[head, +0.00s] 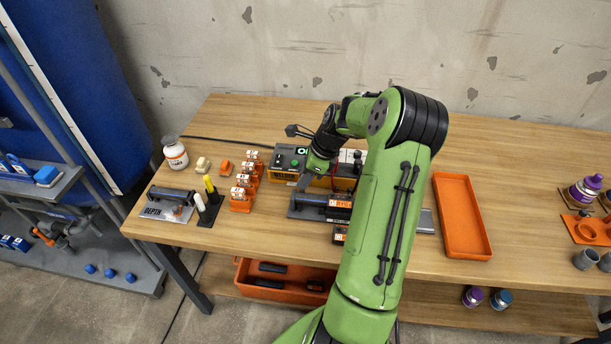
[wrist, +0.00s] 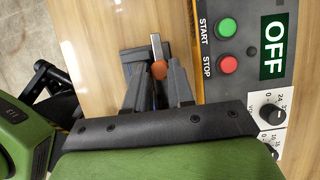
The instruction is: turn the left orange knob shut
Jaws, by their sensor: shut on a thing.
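The left orange knob (wrist: 159,70) shows as a small round orange piece in the wrist view, beside a pale metal bar (wrist: 156,46). My gripper (wrist: 157,82) has its two dark fingers on either side of the knob and is shut on it. In the head view my gripper (head: 304,182) points down at the left end of a dark fixture (head: 300,211) on the bench. The knob is hidden there behind the fingers. Part of the fixture is hidden by my green arm, and I cannot tell how far the knob is turned.
A black and yellow power box (head: 287,163) stands right behind my gripper; its sign reads OFF in the wrist view (wrist: 273,47). Several orange-and-white blocks (head: 241,193) and a black stand with upright pieces (head: 207,210) are to the left. An orange tray (head: 461,250) lies right of my arm.

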